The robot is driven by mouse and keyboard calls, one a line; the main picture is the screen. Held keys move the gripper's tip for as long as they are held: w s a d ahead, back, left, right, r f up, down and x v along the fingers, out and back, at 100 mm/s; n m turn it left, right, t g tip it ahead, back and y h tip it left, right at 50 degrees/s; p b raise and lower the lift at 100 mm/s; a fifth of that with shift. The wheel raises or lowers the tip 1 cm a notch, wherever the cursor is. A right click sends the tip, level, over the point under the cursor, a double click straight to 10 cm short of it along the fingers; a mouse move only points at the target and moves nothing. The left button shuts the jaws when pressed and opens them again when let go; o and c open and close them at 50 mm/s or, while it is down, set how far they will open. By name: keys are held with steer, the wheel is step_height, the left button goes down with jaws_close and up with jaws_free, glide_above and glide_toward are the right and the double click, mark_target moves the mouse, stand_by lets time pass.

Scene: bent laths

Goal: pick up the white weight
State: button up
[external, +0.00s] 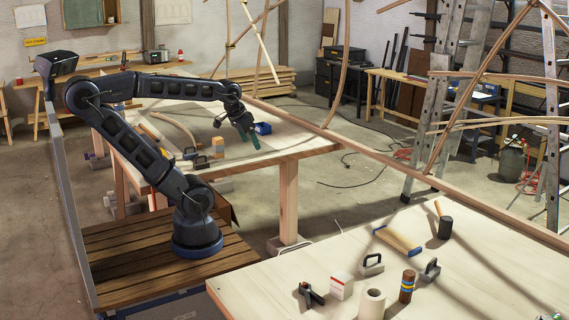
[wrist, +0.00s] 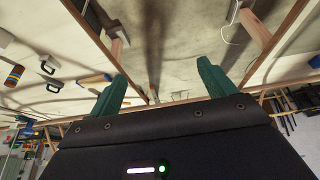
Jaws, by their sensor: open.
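A pale block with a dark arched handle (external: 372,265), which looks like the white weight, stands on the near table. A greyer handled block (external: 431,270) stands to its right. Two handled blocks show at the left of the wrist view, one above the other; I cannot tell which is the white one. My gripper (external: 237,136) is over the far table, well away from the pale block. Its green fingers are spread with nothing between them, as the wrist view also shows (wrist: 162,70).
Around the pale block are a red-and-white box (external: 341,286), a white roll (external: 372,304), a striped cylinder (external: 407,287), a black clamp (external: 311,294), a blue-edged tool (external: 398,241) and a mallet (external: 444,225). A long wooden lath (external: 400,166) runs above the tables. A blue box (external: 263,128) is near my gripper.

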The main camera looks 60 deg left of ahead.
steer(key=shift+o, duration=1.2)
steer(key=w+d+f+m, duration=0.2)
steer(key=w+d+m, duration=0.3)
steer(key=w+d, duration=0.4)
steer(key=m+g+h, duration=0.4)
steer(key=m+g, duration=0.2)
steer(key=m, duration=0.9)
glide_toward(372, 263)
steer(key=shift+t+h, duration=0.3)
steer(key=shift+s+a+x, duration=0.1)
steer(key=shift+s+x, duration=0.05)
steer(key=shift+x, duration=1.45)
steer(key=shift+s+a+x, duration=0.1)
steer(key=shift+s+x, duration=0.05)
steer(key=shift+x, duration=1.45)
steer(key=shift+s+x, duration=0.1)
steer(key=shift+x, duration=1.5)
steer(key=c, duration=1.7)
